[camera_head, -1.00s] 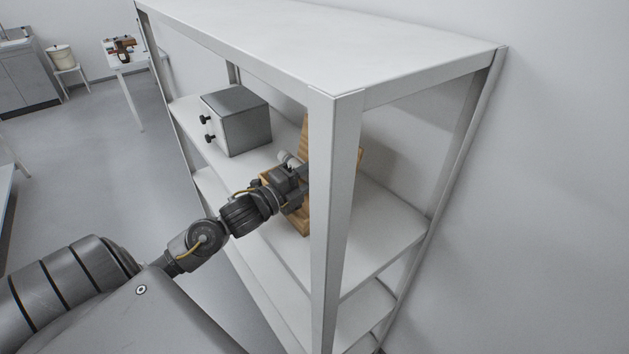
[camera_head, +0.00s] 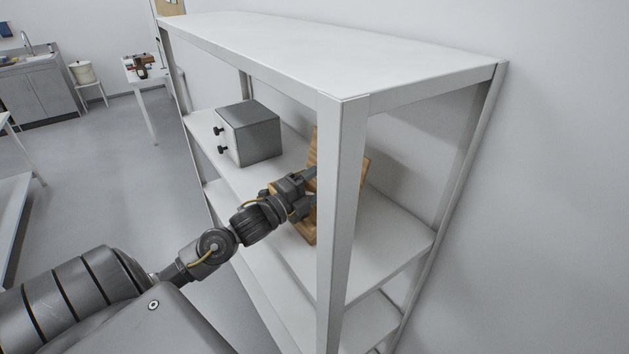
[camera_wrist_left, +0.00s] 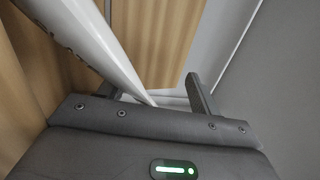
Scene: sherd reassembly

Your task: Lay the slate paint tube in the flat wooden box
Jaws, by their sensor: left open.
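The wooden box (camera_head: 308,232) stands on the middle shelf, partly hidden by the shelf's front post and my arm. A wooden panel rises at its back. My left gripper (camera_head: 311,188) is at the box, its fingertips partly behind the post. In the left wrist view, a pale tapered tube with dark print (camera_wrist_left: 92,38) slants from the upper left to between the open fingers of the left gripper (camera_wrist_left: 155,92). It lies against or in front of wooden surfaces (camera_wrist_left: 160,40). I cannot make out a slate colour on it. My right gripper is not in view.
A white shelf unit (camera_head: 343,200) surrounds the arm, with its front post close to the gripper. A grey box with two black knobs (camera_head: 250,133) stands left of the wooden box. The shelf (camera_head: 390,235) is clear to the right.

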